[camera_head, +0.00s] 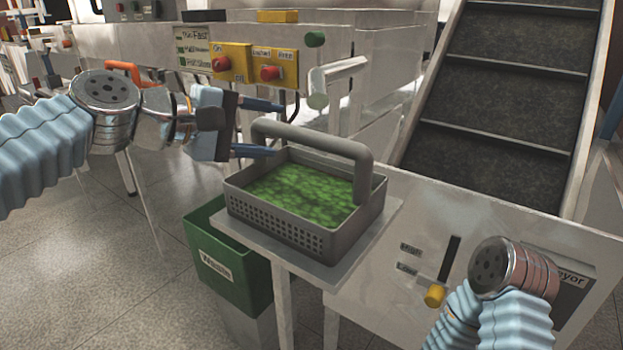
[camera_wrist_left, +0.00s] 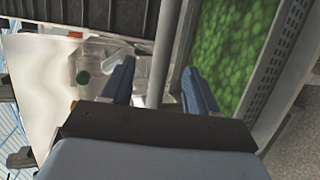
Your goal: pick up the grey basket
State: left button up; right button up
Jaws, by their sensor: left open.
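The grey basket (camera_head: 335,242) stands on a small pale stand (camera_head: 270,242) in the middle of the head view. It holds green contents (camera_head: 305,193), and its thick grey handle (camera_head: 310,138) arches over the top. My left gripper (camera_head: 275,128) is open, its blue fingers pointing right at the left end of the handle. In the left wrist view, the handle (camera_wrist_left: 166,50) runs between the two open fingers (camera_wrist_left: 158,85), with the green contents to the right. I cannot tell whether the fingers touch the handle. My right arm shows at lower right in the head view, but its gripper is out of view.
A green waste bin (camera_head: 228,265) stands below and left of the basket. A control panel with red knobs (camera_head: 270,73) is behind the left gripper. A conveyor (camera_head: 490,110) rises at the right, with a yellow knob (camera_head: 434,296) on its front. Open floor lies at lower left.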

aim_at(298, 133)
pick_arm(q)
jog(key=x, duration=0.4)
jog(key=shift+w+d+f, duration=0.1)
jog(key=shift+w+d, duration=0.1)
jog(key=shift+d, duration=0.1)
jog(key=x, duration=0.5)
jog(key=shift+d+f+p, duration=0.3)
grip_shut()
dwell(0.7)
